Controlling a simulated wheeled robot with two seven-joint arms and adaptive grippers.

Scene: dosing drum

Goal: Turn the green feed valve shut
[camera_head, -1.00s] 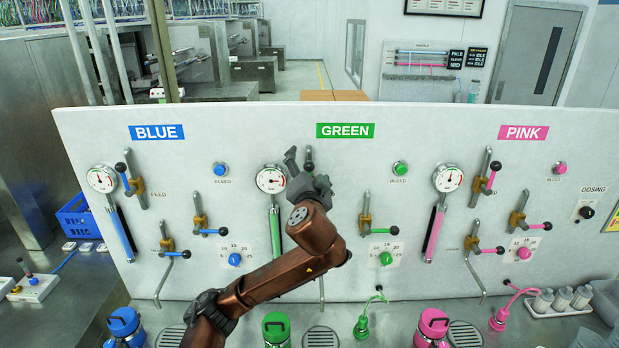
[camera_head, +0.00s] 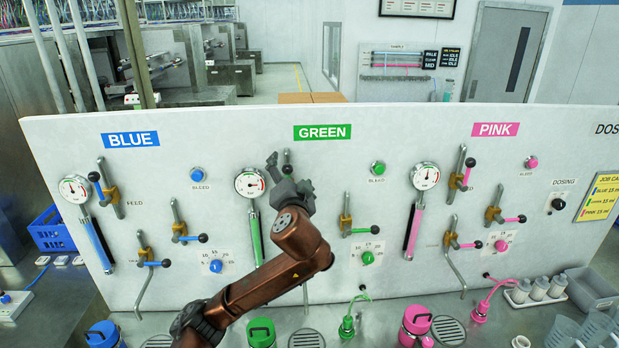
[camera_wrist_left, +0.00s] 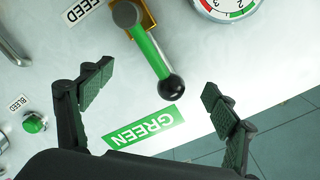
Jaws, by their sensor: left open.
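The green feed valve shows in the left wrist view as a green lever (camera_wrist_left: 148,50) with a black ball end, on a brass body at the top edge. In the head view only its dark knob (camera_head: 287,154) and a bit below show; my gripper and arm hide the rest. My left gripper (camera_head: 288,174) is in front of this valve, beside the green gauge (camera_head: 250,183). In the left wrist view the open fingers (camera_wrist_left: 158,97) are spread wide, with the ball between their directions and no finger seen touching it. My right gripper is out of view.
The green bleed button (camera_head: 377,168) and a second green-handled valve (camera_head: 360,231) are to the right. Blue valves (camera_head: 110,188) are left, pink valves (camera_head: 462,172) right. A green bottle (camera_head: 261,332) stands below on the counter.

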